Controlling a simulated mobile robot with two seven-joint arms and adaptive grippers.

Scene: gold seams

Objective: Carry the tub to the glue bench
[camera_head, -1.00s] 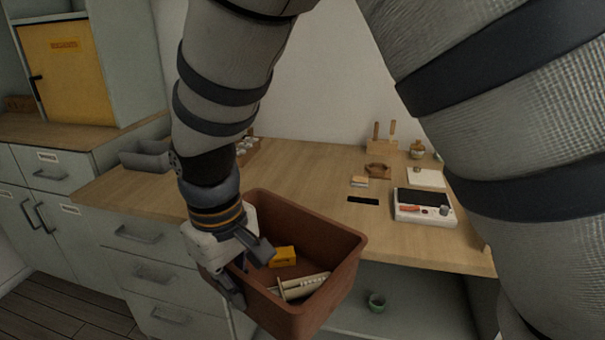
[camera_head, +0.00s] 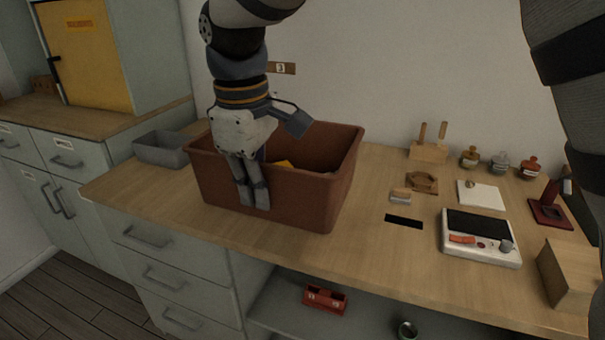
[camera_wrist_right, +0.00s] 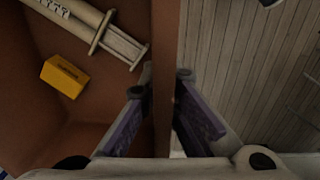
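The reddish-brown tub (camera_head: 300,205) is upright over the left part of the wooden glue bench top (camera_head: 290,250). I cannot tell whether its base touches the wood. My right gripper (camera_head: 254,195) comes down from above at the tub's near wall, with one finger outside and the other inside. In the right wrist view, the fingers (camera_wrist_right: 165,78) close on the tub wall (camera_wrist_right: 165,40) from both sides. A yellow box (camera_wrist_right: 65,76) and a pale syringe-like tool (camera_wrist_right: 95,25) lie inside the tub. My left gripper is not in view.
A grey bin (camera_head: 160,150) stands just left of the tub. To the right are a small brush (camera_head: 401,196), a black slot (camera_head: 404,221), a scale (camera_head: 480,238), a wooden block (camera_head: 568,275) and several jars. A red holder (camera_head: 325,299) sits on the shelf below.

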